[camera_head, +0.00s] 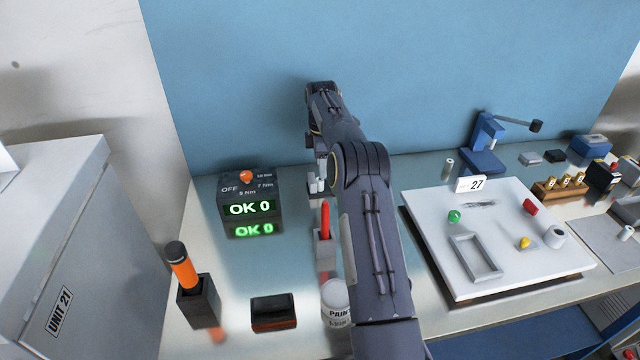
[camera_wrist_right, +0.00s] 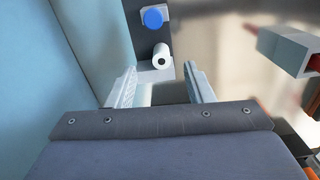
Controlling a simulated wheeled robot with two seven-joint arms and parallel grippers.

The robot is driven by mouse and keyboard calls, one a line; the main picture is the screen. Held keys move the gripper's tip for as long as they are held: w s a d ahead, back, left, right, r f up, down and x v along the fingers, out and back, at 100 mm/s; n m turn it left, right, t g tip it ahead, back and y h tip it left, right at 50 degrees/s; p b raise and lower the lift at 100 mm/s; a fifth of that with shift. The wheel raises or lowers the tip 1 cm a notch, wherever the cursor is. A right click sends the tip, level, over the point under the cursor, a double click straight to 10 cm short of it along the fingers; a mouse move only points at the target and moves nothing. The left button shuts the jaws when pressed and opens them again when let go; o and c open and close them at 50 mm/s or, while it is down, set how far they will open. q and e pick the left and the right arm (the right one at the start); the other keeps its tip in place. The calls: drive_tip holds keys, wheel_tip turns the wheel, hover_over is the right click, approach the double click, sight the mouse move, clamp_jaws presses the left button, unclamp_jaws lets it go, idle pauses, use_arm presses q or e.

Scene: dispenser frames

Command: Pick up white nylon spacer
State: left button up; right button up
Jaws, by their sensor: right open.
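A white nylon spacer (camera_wrist_right: 162,56), a short white cylinder with a dark hole in its end, shows in the right wrist view. It lies against a dark upright strip (camera_wrist_right: 147,42), just below a round blue piece (camera_wrist_right: 153,18). My right gripper (camera_wrist_right: 161,75) is open, its two pale fingers to either side of and a little short of the spacer. Whether a finger touches it I cannot tell. In the head view my right gripper (camera_head: 318,165) is at the back of the bench, above small white pieces that my arm partly covers. My left gripper is out of view.
A red piece in a grey holder (camera_head: 325,248) stands close in front of my right gripper. A torque display (camera_head: 250,208) is to its left. A white board (camera_head: 430,235) with several small parts lies right of my arm. The blue wall (camera_head: 240,90) is close behind.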

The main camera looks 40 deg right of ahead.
sight(320, 184)
drive_tip(key=f, duration=0.4)
drive_tip(key=f+p, duration=0.1)
drive_tip(key=f, duration=0.1)
drive_tip(key=shift+a, duration=0.25)
clamp_jaws()
drive_tip(key=shift+r, duration=0.1)
